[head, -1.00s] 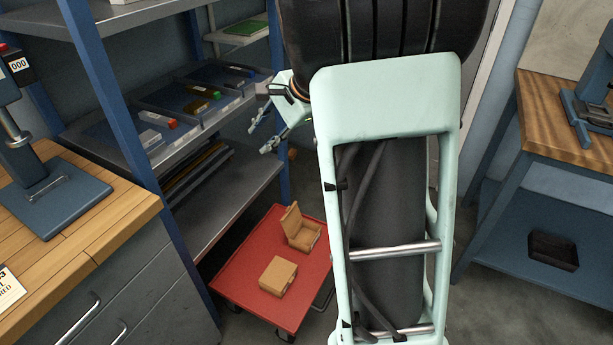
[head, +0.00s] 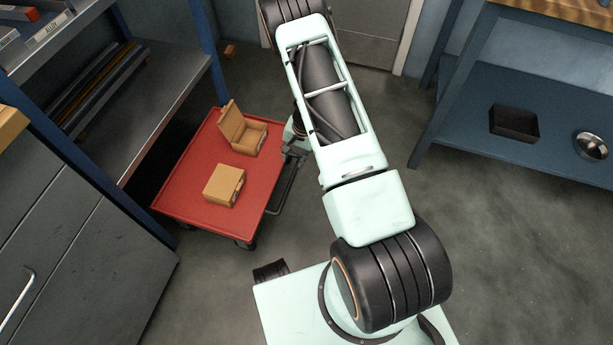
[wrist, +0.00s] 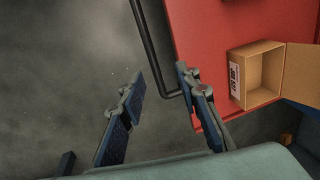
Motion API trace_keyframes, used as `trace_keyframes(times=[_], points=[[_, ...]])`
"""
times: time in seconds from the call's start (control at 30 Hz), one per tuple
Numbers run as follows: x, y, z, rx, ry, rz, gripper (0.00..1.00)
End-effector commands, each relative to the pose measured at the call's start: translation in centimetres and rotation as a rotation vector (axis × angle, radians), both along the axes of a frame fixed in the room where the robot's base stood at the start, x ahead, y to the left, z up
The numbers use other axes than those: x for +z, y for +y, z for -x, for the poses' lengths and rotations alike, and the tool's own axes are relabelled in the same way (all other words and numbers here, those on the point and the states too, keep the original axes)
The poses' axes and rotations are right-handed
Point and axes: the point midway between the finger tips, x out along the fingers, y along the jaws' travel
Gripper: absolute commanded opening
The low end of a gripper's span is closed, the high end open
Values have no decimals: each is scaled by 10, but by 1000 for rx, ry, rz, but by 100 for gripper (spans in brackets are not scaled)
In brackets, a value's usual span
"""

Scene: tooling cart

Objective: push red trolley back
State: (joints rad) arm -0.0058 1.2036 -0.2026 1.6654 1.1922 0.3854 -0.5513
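The red trolley (head: 178,185) stands on the floor in the head view, with its left side close to the shelving. Its red deck (wrist: 200,30) also shows in the wrist view. A dark bar handle (head: 283,195) runs along its right side. My gripper (wrist: 160,82) is open and empty in the wrist view, with the bent end of the handle (wrist: 150,45) showing between its fingers. Whether it touches the handle, I cannot tell. In the head view my arm partly hides the gripper beside the trolley's right edge.
An open cardboard box (head: 247,138) and a closed one (head: 223,190) sit on the trolley. Metal shelving (head: 165,75) and a grey cabinet (head: 85,265) stand left. A blue bench (head: 465,105) stands right. Floor between trolley and bench is clear apart from my arm and base.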

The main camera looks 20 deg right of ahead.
Motion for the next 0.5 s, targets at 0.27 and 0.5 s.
trace_keyframes(times=[0.27,0.5], points=[[-38,4,11,21,17,5,30],[-82,10,6,21,16,5,30]])
